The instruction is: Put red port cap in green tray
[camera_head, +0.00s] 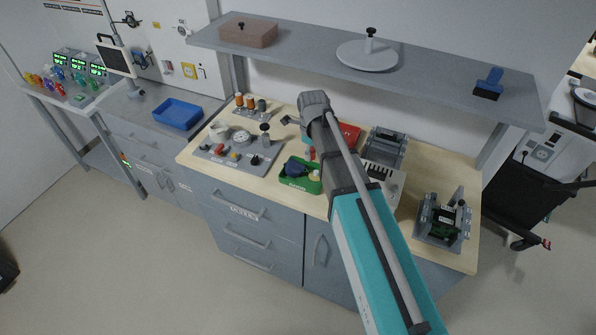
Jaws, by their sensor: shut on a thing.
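The green tray (287,184) sits near the front edge of the bench, left of my arm. It holds a dark blue rounded thing and a small yellowish one. My gripper (307,142) is mostly hidden behind my arm, above the tray's back right side. A small red piece, which looks like the red port cap (310,154), shows just below it at the arm's left edge. The gripper is shut on it; the fingers themselves are hard to make out.
A grey panel (222,163) with several knobs and a gauge lies left of the tray. A red container (350,131) and grey fixtures (388,147) stand behind and right of my arm. A blue bin (177,114) is farther left. A shelf (310,52) overhangs the bench.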

